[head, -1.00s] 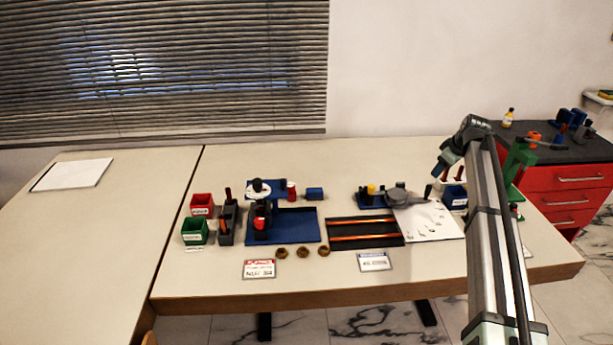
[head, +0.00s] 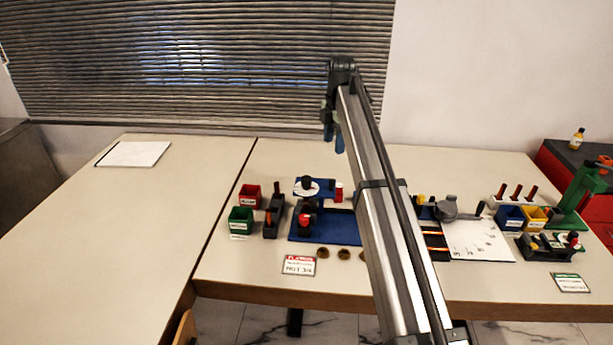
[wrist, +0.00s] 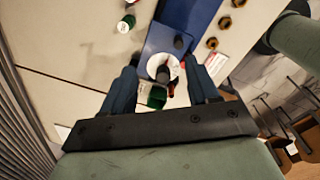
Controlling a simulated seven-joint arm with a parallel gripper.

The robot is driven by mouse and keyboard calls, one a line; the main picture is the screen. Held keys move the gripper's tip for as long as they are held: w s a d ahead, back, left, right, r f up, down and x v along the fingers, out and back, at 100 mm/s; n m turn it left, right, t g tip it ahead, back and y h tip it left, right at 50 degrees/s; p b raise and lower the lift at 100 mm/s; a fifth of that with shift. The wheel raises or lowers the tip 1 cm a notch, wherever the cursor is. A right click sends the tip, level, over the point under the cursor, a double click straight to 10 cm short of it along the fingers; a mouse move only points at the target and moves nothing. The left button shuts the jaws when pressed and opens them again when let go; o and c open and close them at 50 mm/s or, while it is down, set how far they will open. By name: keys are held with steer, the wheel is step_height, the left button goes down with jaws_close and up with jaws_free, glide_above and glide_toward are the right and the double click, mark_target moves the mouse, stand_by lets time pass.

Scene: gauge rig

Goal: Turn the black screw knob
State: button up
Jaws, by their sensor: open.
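The blue gauge rig (head: 330,228) stands on the table. A white dial (head: 302,192) with a black knob (head: 307,181) on top sits at its upper left. In the wrist view the black knob (wrist: 163,74) and white dial (wrist: 153,64) appear between the fingers, below them. A second dark cylinder (wrist: 179,42) stands on the blue part nearby. My gripper (head: 334,138) is above and behind the rig in the head view, pointing down. In the wrist view, my gripper (wrist: 160,68) has its blue fingers wide apart with nothing held. It appears apart from the knob.
Left of the rig are a red bin (head: 249,192), a green bin (head: 240,221) and a dark holder (head: 272,222). A red cap (head: 338,191) is at the rig. Brass nuts (head: 323,253) and a label card (head: 299,265) lie in front. The left table is mostly clear.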

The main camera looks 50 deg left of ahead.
mark_target(307, 178)
steer(key=s+a+r+n, duration=0.2)
steer(key=s+a+n, duration=0.15)
steer(key=s, duration=0.35)
steer(key=shift+m+h, duration=0.3)
steer(key=shift+m, duration=0.05)
steer(key=f, duration=1.3)
steer(key=shift+s+f, duration=0.25)
steer(key=shift+f, duration=0.05)
steer(key=c, duration=1)
